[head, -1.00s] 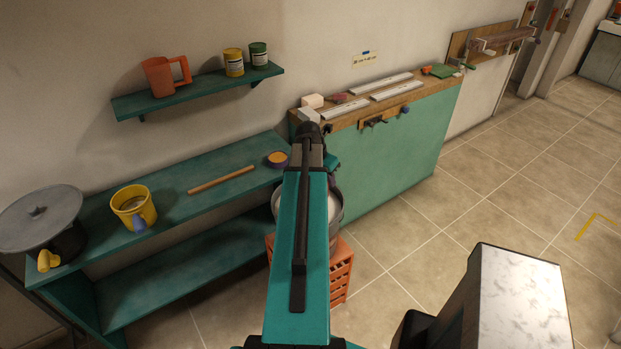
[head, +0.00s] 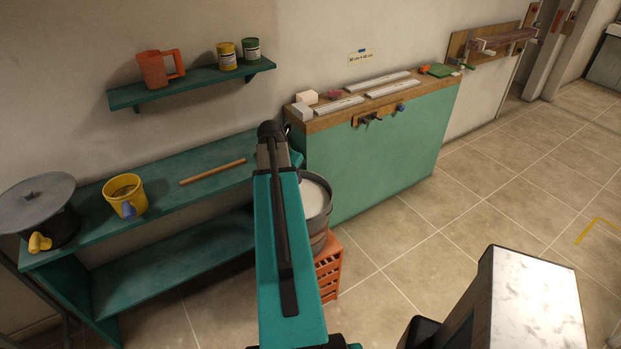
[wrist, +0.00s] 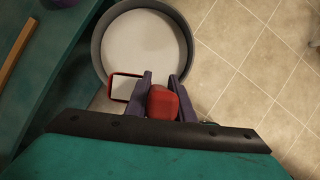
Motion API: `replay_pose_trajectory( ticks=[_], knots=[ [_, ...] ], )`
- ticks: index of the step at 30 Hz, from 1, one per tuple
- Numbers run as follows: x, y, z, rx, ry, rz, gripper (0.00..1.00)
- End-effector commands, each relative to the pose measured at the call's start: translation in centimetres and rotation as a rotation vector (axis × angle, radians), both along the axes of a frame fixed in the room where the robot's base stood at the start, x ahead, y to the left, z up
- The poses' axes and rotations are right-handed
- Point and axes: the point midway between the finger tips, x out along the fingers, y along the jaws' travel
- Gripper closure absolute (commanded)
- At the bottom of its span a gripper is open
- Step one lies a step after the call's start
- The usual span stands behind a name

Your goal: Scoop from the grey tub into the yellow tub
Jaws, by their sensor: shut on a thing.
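The grey tub (head: 323,212), with a white fill, stands on an orange crate, partly hidden behind my arm. It also shows at the top of the wrist view (wrist: 100,62). My gripper (wrist: 162,84) is shut on a red handle (wrist: 163,103) at the tub's near rim. A red-rimmed, squarish scoop (wrist: 125,88) with a pale inside shows left of the fingers, overlapping the rim in the picture; how it joins the handle is hidden. I cannot tell its height above the tub. The yellow tub (head: 112,191), with a blue part on its front, stands on the green bench at left.
The green bench (head: 95,226) also carries a wooden stick (head: 212,172) and a grey lidded vessel (head: 38,204) with a yellow tap. The orange crate (head: 328,270) stands on the floor. A green cabinet (head: 380,155) is behind right. Tiled floor at right is open.

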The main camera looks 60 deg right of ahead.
Motion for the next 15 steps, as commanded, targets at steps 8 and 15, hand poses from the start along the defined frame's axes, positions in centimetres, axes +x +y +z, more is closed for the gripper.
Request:
replay_pose_trajectory(
  ticks=[8,15],
  knots=[
    [8.2,4.7,-0.8,0.001,0.000,0.120,1.00],
    [14.6,9.6,-1.1,0.001,-0.001,0.212,1.00]
  ],
)
